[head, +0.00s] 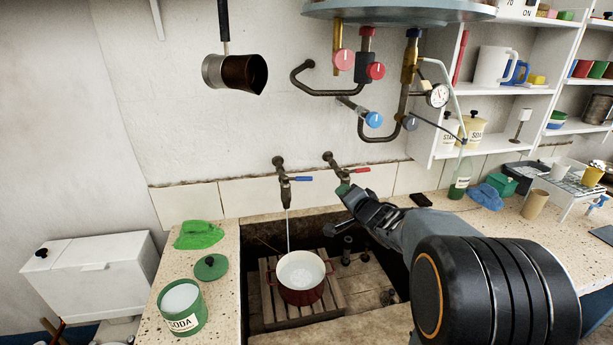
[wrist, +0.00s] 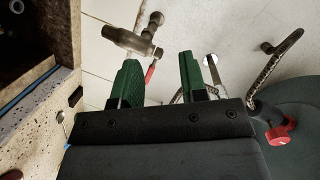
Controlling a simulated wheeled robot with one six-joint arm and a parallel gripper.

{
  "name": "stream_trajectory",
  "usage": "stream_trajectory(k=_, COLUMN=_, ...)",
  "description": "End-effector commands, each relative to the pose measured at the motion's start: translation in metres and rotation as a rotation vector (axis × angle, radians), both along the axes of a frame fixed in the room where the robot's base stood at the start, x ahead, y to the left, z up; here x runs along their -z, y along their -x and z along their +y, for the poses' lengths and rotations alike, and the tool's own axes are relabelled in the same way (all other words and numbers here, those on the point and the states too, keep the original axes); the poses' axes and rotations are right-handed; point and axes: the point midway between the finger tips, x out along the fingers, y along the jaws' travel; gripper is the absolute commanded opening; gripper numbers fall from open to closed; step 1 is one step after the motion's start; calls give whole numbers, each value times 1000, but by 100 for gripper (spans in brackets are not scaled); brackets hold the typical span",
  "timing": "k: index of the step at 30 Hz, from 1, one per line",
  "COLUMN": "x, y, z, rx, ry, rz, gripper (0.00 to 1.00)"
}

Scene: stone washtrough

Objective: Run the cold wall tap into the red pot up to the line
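The blue-levered wall tap (head: 285,182) runs a thin stream of water (head: 288,230) into the red pot (head: 302,290). The pot stands upright on a wooden slatted rack in the stone trough; its pale inside shows water, but I cannot make out the line or the level. The red-levered tap (head: 340,174) is to the right, with no stream seen. My gripper (head: 345,190) is by this tap, right of the blue lever. In the wrist view my gripper (wrist: 158,78) has its green fingers apart, and the red lever (wrist: 150,74) shows beyond the gap.
A green soda tin (head: 182,308), its lid (head: 211,267) and a green cloth (head: 199,234) lie on the left ledge. Pipes with red and blue knobs (head: 373,119) hang above. A copper pan (head: 235,74) hangs on the wall. A green bottle (head: 460,180) stands right of my arm.

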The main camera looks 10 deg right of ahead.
Motion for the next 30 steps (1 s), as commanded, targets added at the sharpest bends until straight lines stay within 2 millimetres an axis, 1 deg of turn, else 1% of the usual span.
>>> stream_trajectory(k=1, x=-1, y=-7, z=-1, rx=-49, ry=-89, rz=-20, gripper=39)
stream_trajectory(k=2, x=-1, y=-9, z=0, rx=-82, ry=-143, rz=-30, gripper=39)
stream_trajectory(k=6, x=0, y=-12, z=5, rx=-225, ry=-358, rz=-34, gripper=39)
stream_trajectory(k=9, x=1, y=-10, z=7, rx=-300, ry=-466, rz=-16, gripper=39)
stream_trajectory(k=12, x=3, y=-8, z=8, rx=-348, ry=-536, rz=2, gripper=39)
stream_trajectory(k=14, x=3, y=-9, z=10, rx=-365, ry=-561, rz=10, gripper=39)
stream_trajectory(k=17, x=3, y=-16, z=16, rx=-381, ry=-580, rz=15, gripper=39)
stream_trajectory(k=20, x=4, y=-29, z=25, rx=-384, ry=-584, rz=18, gripper=39)
stream_trajectory(k=30, x=3, y=-84, z=61, rx=-381, ry=-581, rz=15, gripper=39)
